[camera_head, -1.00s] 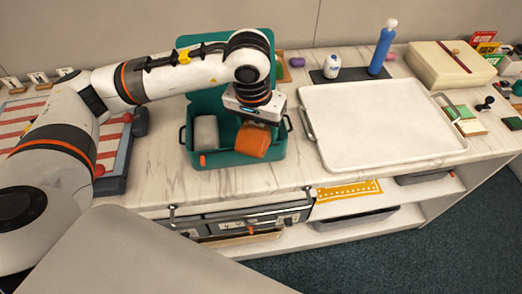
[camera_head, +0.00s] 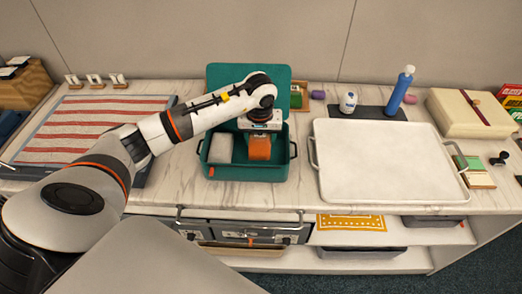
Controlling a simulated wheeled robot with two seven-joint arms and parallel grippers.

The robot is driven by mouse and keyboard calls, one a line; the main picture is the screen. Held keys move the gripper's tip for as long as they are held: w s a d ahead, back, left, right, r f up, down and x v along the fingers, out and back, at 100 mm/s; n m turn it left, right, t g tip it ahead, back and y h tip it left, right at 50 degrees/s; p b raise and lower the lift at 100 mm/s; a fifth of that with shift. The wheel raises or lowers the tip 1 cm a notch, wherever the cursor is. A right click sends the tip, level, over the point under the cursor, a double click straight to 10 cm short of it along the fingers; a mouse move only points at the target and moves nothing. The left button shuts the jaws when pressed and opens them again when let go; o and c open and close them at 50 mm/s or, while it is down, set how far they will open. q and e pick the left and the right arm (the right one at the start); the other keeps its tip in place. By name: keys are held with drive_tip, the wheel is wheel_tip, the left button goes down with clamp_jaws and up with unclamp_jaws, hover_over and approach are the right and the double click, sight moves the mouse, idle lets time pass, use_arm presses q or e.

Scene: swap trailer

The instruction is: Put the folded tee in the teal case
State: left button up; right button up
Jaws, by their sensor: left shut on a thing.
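The teal case (camera_head: 207,128) stands open on the counter with its lid raised at the back. My left gripper (camera_head: 259,133) points down into the right half of the case. It is shut on an orange folded tee (camera_head: 260,149), which is inside the case walls or just above its floor; I cannot tell whether it touches the floor. A grey folded thing (camera_head: 220,149) lies in the left half of the case, beside the tee. My gripper's fingertips are hidden by its body and the tee. My right gripper is not in view.
A white tray (camera_head: 385,160) with handles lies right of the case. A cream box (camera_head: 470,113) is at the back right. A red-striped cloth (camera_head: 90,130) lies at left.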

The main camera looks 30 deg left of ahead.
sight(260, 138)
use_arm(q)
wheel_tip(260, 138, down, 2)
wheel_tip(260, 138, down, 4)
drive_tip(key=shift+r+p, duration=0.15)
drive_tip(key=shift+p, duration=0.45)
drive_tip(key=shift+f, duration=0.25)
drive_tip(key=o, duration=1.1)
drive_tip(key=shift+c, duration=0.2)
drive_tip(key=shift+r, duration=0.1)
drive_tip(key=shift+r, duration=0.25)
drive_tip(key=r, duration=0.3)
drive_tip(key=s+r+b, duration=0.1)
drive_tip(key=r, duration=0.3)
drive_tip(key=d+r+b, duration=0.1)
drive_tip(key=r, duration=0.3)
drive_tip(key=shift+s+r, duration=0.25)
drive_tip(key=shift+s, duration=0.05)
